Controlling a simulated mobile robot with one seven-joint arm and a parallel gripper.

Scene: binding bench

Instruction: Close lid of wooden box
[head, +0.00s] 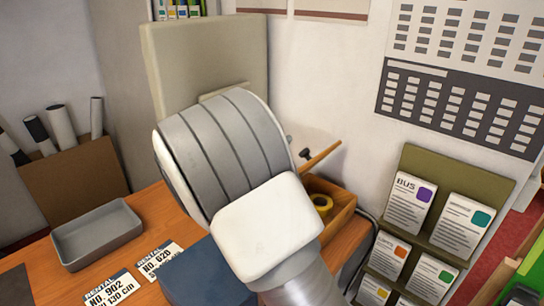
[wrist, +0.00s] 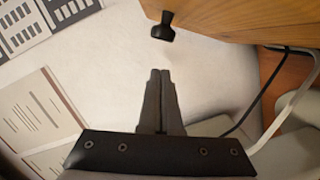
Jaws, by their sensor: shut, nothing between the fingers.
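The wooden box (head: 343,214) stands on the bench, partly hidden behind my arm. Its lid (head: 322,158) is raised and seen nearly edge-on, with a small black knob (head: 305,153) near its left end. In the head view my arm hides the gripper.
A grey tray (head: 97,238) and rental cards (head: 110,290) lie on the left of the bench, beside a blue block (head: 205,275). A leaflet rack (head: 420,205) stands at the right. A dark cable (wrist: 262,92) runs near the lid in the wrist view.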

